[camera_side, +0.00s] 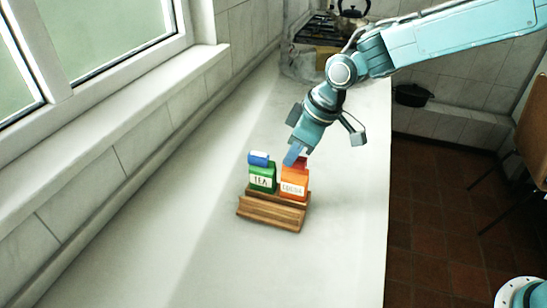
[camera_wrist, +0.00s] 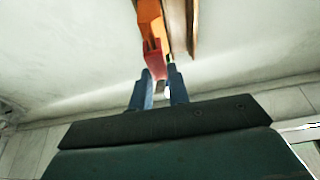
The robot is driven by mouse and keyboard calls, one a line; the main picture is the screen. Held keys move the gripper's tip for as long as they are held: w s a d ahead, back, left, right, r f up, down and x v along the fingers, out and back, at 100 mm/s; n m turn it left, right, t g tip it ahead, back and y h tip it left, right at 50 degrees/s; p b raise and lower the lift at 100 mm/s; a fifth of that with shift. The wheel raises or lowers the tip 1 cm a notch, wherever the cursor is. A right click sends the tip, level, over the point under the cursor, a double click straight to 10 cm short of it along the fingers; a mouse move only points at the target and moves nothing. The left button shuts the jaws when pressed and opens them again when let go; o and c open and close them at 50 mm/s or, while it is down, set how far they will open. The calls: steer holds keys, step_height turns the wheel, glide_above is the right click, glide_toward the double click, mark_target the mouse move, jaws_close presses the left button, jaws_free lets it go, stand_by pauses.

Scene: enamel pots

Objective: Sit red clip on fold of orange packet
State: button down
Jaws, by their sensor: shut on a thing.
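The orange packet (camera_side: 293,184) stands in a wooden rack (camera_side: 272,215) on the white counter, at the right of a green packet. My gripper (camera_side: 296,157) is at the top of the orange packet. In the wrist view my gripper (camera_wrist: 159,88) is shut on the red clip (camera_wrist: 155,65), which shows between the fingertips. The red clip (camera_side: 301,162) also shows in the side view, partly behind a finger, at the packet's top fold. In the wrist view the clip meets the end of the orange packet (camera_wrist: 151,22). I cannot tell whether it sits fully over the fold.
The green packet (camera_side: 262,178), labelled TEA, stands close on the left with a blue clip (camera_side: 259,158) on its top. A window and tiled wall line the left. A stove with a kettle (camera_side: 352,8) is at the back. The front counter is clear.

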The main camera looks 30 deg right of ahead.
steer(key=shift+f, duration=1)
stand_by(0.5)
steer(key=c, duration=1.3)
jaws_free()
steer(key=shift+o, duration=0.2)
steer(key=shift+r, duration=0.15)
steer(key=v, duration=1.3)
steer(key=s+d+r+m+t, duration=0.1)
steer(key=s+d+r+m, duration=0.1)
steer(key=s+d+r, duration=0.35)
steer(key=s+d+f+m+h, duration=0.1)
steer(key=s+d+m, duration=0.2)
steer(key=s+d, duration=0.4)
steer(key=s+d+f+m+t+h, duration=0.1)
steer(key=s+d+f+m+h, duration=0.1)
steer(key=s+d, duration=0.5)
steer(key=s+m, duration=0.1)
steer(key=s, duration=0.5)
steer(key=shift+s+f+m, duration=0.2)
steer(key=shift+s+m, duration=0.2)
